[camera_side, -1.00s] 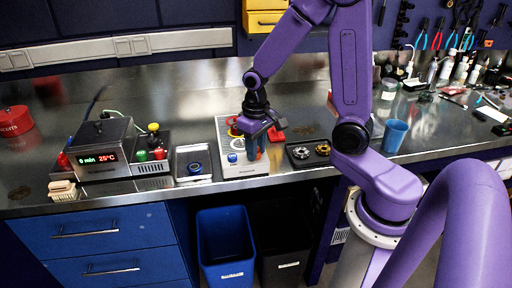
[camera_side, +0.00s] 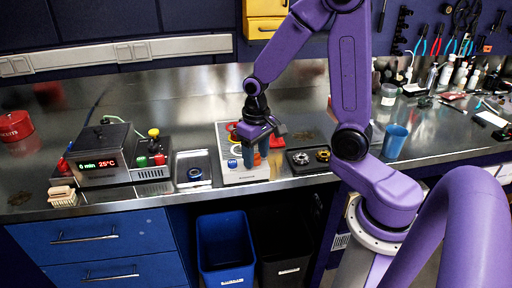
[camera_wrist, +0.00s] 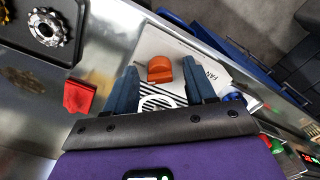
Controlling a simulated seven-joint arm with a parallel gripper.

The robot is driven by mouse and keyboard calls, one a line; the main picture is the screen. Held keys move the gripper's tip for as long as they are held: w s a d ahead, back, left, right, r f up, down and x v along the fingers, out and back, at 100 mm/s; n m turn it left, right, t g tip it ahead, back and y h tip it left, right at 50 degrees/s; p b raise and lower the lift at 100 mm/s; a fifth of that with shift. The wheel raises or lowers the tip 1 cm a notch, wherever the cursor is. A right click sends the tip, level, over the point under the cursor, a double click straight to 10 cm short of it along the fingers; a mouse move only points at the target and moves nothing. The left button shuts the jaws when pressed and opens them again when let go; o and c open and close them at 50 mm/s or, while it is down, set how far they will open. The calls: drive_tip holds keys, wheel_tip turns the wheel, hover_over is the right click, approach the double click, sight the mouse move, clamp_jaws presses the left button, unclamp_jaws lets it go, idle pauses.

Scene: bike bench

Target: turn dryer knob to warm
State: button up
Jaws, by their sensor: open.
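The orange knob (camera_wrist: 160,69) sits on the white panel (camera_wrist: 152,45), whose printing includes "FAN", in the wrist view. My gripper (camera_wrist: 160,82) is open, its two blue fingers on either side of the knob; I cannot tell if they touch it. A blue knob (camera_side: 232,164) sits left of the fingers, also at the panel's right in the wrist view (camera_wrist: 236,97). The knob's setting marks are not readable.
A red part (camera_side: 277,139) lies right of the gripper, with a dark tray of metal rings (camera_side: 308,158) beyond it. A tray with a blue ring (camera_side: 194,172) and a box with a lit display (camera_side: 100,162) stand left. The bench's front edge is close.

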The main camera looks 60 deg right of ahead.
sight(256, 156)
wheel_tip(256, 156, up, 17)
drive_tip(key=shift+r, duration=0.2)
idle(0.4)
drive_tip(key=shift+a, duration=0.1)
drive_tip(key=s+a+f+n, duration=0.3)
drive_tip(key=s+f+n, duration=0.2)
drive_tip(key=s+n, duration=0.2)
drive_tip(key=s+a+f+n, duration=0.4)
drive_tip(key=s+f+n, duration=0.1)
drive_tip(key=s, duration=0.7)
drive_tip(key=shift+a+f+n, duration=0.15)
drive_tip(key=shift+a+n, duration=0.05)
drive_tip(key=shift+n, duration=0.7)
idle(0.4)
